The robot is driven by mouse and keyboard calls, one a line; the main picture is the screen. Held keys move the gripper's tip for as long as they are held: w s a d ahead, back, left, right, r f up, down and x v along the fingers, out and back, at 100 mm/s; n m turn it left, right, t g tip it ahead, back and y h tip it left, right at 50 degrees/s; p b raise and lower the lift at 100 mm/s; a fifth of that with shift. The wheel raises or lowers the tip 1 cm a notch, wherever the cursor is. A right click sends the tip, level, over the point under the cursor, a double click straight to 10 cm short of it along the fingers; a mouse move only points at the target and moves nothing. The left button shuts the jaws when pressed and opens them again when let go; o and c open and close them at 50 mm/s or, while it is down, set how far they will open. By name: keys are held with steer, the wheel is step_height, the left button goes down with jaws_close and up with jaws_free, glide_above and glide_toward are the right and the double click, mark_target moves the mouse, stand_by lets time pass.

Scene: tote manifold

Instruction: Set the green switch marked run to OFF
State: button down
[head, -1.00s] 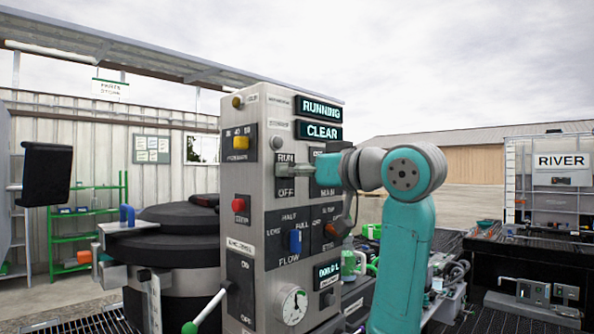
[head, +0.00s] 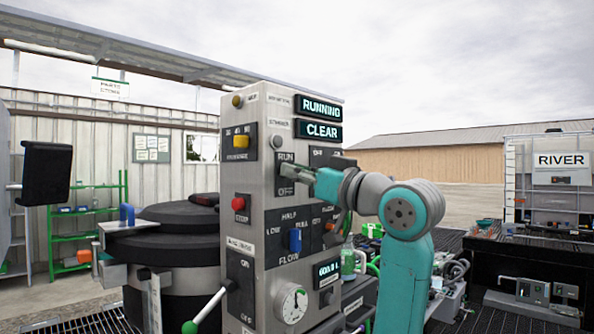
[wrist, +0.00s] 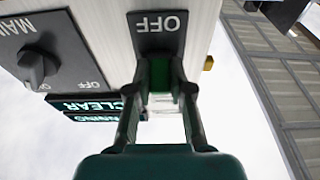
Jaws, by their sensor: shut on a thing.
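The run switch plate (head: 286,190), with RUN above and OFF below, is on the upper part of the grey control panel (head: 255,200). My gripper (head: 290,169) reaches it from the right, with its fingertips between the two words. In the wrist view my gripper (wrist: 159,82) has its two fingers shut around the green switch (wrist: 158,74). The OFF word (wrist: 161,22) shows upside down beyond the fingers. The fingers hide much of the switch, so I cannot tell its exact position. The upper display (head: 320,108) reads RUNNING.
Close by are a yellow selector (head: 242,141), a red stop button (head: 239,203), a blue flow switch (head: 295,240) and a dark MAIN knob (wrist: 38,66). A green-tipped lever (head: 207,311) juts out low at the left.

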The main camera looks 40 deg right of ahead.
steer(key=t, duration=0.2)
steer(key=f+t, duration=0.1)
steer(key=t, duration=0.1)
steer(key=shift+f+t, duration=0.1)
steer(key=shift+t, duration=0.3)
stand_by(0.4)
steer(key=c, duration=1)
jaws_free()
steer(key=shift+c, duration=0.2)
steer(key=v, duration=1.2)
steer(key=shift+f, duration=0.15)
steer(key=shift+w, duration=0.1)
